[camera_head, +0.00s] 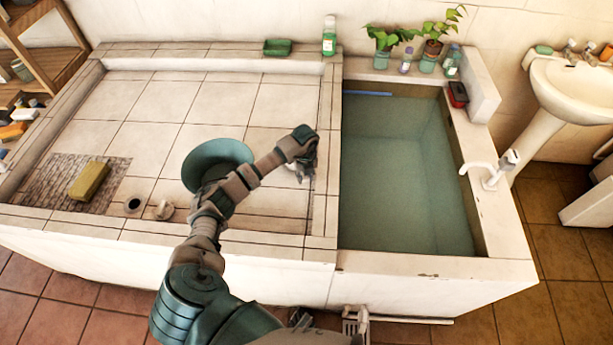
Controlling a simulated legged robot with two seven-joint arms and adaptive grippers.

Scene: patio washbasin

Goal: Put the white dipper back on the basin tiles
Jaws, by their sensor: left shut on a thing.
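My left gripper (301,168) is over the right part of the tiled basin floor (180,110), just left of the ledge beside the water. It points down and is shut on a small pale thing, which I take to be the white dipper (291,167). Only a bit of it shows beside the fingers; the rest is hidden by the gripper. I cannot tell whether it touches the tiles. My right gripper is not clearly in view.
A teal round bowl (212,157) is partly behind my left arm. A yellow sponge-like block (90,180) lies at left. The water trough (395,170), with a white tap (485,172), is at right. Bottles and plants line the back ledge. The middle tiles are clear.

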